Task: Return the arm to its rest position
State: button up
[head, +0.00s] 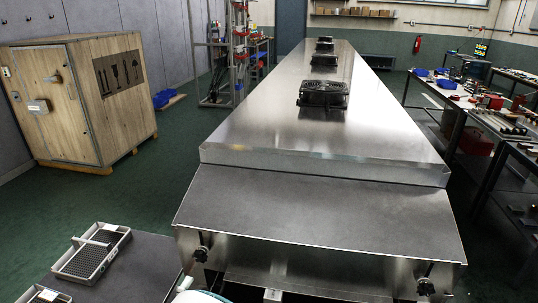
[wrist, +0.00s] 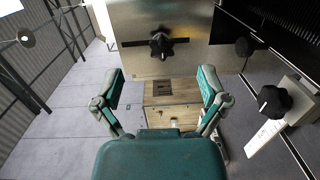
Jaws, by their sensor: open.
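My gripper (wrist: 160,90) shows in the wrist view with its two teal-padded fingers spread wide and nothing between them. Beyond the fingers is a metal panel (wrist: 190,62) with a black star knob (wrist: 162,45). In the head view the long steel tunnel dryer (head: 300,110) runs away from me, with its sloped front hood (head: 320,210) nearest. Several black fan units (head: 324,93) sit along its top. My gripper is not visible in the head view; only a small pale piece shows at the bottom edge.
A dark table (head: 140,272) at lower left bears a wire-mesh tray (head: 92,254) and part of another. A wooden crate (head: 80,100) stands at left. Cluttered workbenches (head: 480,115) line the right. Green floor (head: 150,190) is clear between crate and dryer.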

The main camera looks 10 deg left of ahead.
jog(key=w+d+r+m+g+h, duration=0.1)
jog(key=d+r+m+g+h, duration=0.3)
jog(key=d, duration=0.9)
jog(key=w+d+r+m+g+h, duration=0.15)
jog(key=d+r+m+g, duration=0.35)
jog(key=d, duration=0.8)
jog(key=s+d+r+m+g+y, duration=0.1)
jog(key=s+d+r+m+y, duration=0.1)
jog(key=s+d, duration=0.4)
jog(key=s+d+r+m+g+y, duration=0.1)
jog(key=s+d+r+m+y, duration=0.1)
jog(key=s+d+m+y, duration=0.3)
jog(key=s+y, duration=0.1)
jog(key=s, duration=0.1)
jog(key=shift+s+d+r+g, duration=0.25)
jog(key=shift+s+d+g, duration=0.1)
jog(key=shift+d+g, duration=0.05)
